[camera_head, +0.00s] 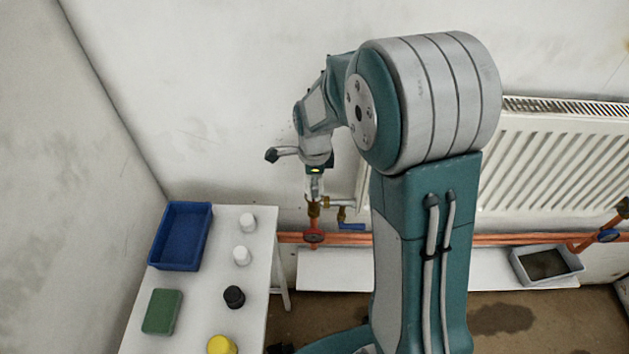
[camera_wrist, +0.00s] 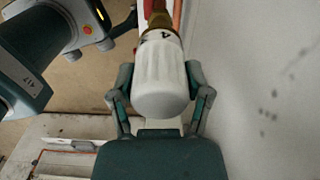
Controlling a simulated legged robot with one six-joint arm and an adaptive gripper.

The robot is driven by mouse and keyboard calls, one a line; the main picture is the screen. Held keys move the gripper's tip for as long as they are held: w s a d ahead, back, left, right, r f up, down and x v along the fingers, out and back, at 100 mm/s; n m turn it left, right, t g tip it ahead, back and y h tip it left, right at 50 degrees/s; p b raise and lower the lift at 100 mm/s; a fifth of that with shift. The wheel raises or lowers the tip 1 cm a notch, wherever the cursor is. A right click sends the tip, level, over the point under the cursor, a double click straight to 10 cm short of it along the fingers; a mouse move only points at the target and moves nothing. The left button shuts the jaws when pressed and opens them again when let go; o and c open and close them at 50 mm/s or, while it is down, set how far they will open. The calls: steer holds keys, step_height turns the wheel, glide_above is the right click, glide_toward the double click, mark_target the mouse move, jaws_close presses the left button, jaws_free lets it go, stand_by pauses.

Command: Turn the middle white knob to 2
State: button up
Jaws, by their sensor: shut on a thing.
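A white ribbed knob (camera_wrist: 160,80) sits on a brass valve in the wrist view. A dark mark that looks like a 4 shows near its valve end, with part of another mark beside it. My gripper (camera_wrist: 160,98) has one finger on each side of the knob and is shut on it. In the head view my gripper (camera_head: 314,188) is at the brass valve (camera_head: 313,209) at the radiator's left end, and the knob is mostly hidden there. I cannot tell from these views whether this is the middle knob.
The radiator (camera_head: 555,165) is on the wall, partly behind my arm. Copper pipes, a red handwheel (camera_head: 313,236) and a blue lever (camera_head: 351,226) are below the valve. A white table (camera_head: 200,335) holds a blue tray (camera_head: 164,263), a green block (camera_head: 162,312) and several small caps. A grey tray (camera_head: 574,264) is at right.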

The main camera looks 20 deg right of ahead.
steer(key=shift+f, duration=0.1)
steer(key=o, duration=1.2)
steer(key=shift+a, duration=0.1)
steer(key=shift+c, duration=0.2)
step_height(320, 180, up, 11)
steer(key=shift+w+a+r, duration=0.1)
steer(key=shift+w+r, duration=0.05)
steer(key=shift+r, duration=0.35)
